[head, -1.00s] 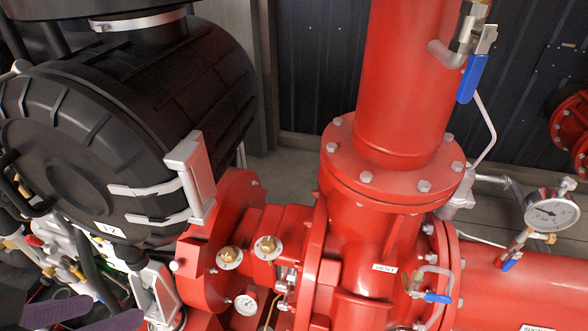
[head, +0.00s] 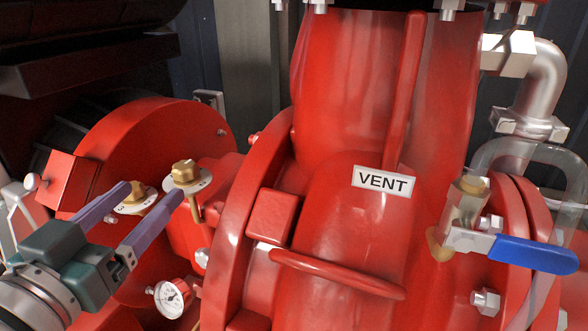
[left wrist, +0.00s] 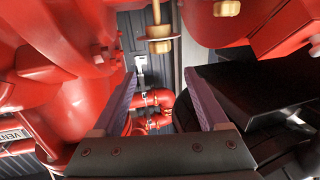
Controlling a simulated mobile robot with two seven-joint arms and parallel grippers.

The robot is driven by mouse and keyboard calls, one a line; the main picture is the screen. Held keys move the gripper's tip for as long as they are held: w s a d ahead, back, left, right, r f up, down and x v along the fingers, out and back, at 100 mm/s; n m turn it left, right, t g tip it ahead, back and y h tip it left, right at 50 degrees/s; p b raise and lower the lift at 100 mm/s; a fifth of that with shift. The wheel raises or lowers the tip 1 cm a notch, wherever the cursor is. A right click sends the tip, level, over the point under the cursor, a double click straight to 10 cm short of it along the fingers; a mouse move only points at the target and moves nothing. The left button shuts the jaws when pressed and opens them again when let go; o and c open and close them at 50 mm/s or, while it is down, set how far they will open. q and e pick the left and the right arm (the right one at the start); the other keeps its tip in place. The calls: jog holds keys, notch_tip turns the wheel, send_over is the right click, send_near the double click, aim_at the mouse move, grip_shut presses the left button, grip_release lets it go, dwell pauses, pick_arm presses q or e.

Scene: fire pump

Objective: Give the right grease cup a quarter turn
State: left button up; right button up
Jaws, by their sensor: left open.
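The right grease cup (head: 186,173) is a brass hex cap on a round white plate, with a brass stem below it. The left grease cup (head: 136,193), of the same kind, sits just left of it. My left gripper (head: 154,189) is open and empty, its purple fingers reaching up toward the cups from the lower left. One fingertip overlaps each cup's plate in the head view; contact cannot be told. In the left wrist view, the right cup (left wrist: 160,46) appears inverted above the gap between the fingers (left wrist: 160,80), and the left cup (left wrist: 227,8) shows farther right. My right gripper is out of view.
A pressure gauge (head: 171,297) stands below the cups. The red pump casing with its VENT label (head: 383,181) rises to the right, with a blue-handled valve (head: 535,253) beyond. A red flange (head: 150,135) stands behind the cups.

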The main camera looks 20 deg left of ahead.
aim_at(184, 164)
pick_arm(q)
jog(key=w, duration=0.3)
jog(key=w+a+b, duration=0.1)
jog(key=w, duration=0.2)
jog(key=w+f+b, duration=0.1)
jog(key=w, duration=0.3)
jog(key=shift+w+a, duration=0.1)
jog(key=shift+a, duration=0.1)
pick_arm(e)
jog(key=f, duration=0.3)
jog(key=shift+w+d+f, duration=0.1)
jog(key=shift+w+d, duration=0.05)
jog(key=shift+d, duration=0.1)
pick_arm(q)
jog(key=shift+f, duration=0.1)
grip_shut()
